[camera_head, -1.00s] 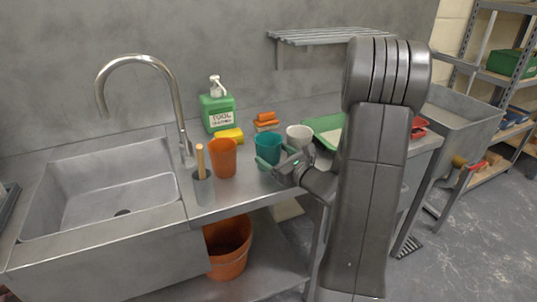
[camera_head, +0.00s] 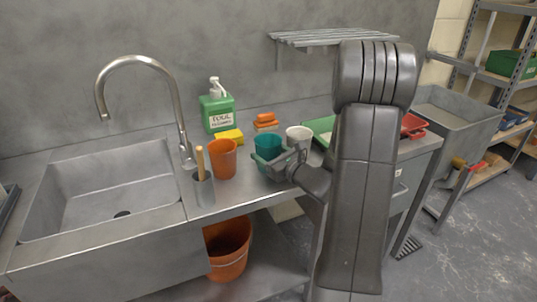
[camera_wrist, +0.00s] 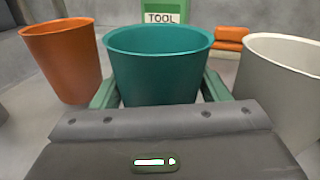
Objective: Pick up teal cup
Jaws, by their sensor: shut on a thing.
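The teal cup (camera_head: 268,146) stands upright on the steel counter, between the orange cup and the white cup. It fills the middle of the wrist view (camera_wrist: 158,70). My gripper (camera_head: 273,162) is around the cup, with one finger on each side, shut on it. In the wrist view the green fingers of my gripper (camera_wrist: 158,92) show left and right of the cup. The cup's lower part is hidden by the gripper body, so I cannot tell whether its base touches the counter.
The orange cup (camera_head: 222,158) is close on the left and the white cup (camera_head: 299,134) close on the right. A grey holder (camera_head: 204,190) with a wooden handle, a yellow sponge (camera_head: 231,136), orange blocks (camera_head: 265,121) and a green soap bottle (camera_head: 218,112) are nearby. The sink (camera_head: 105,190) is left.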

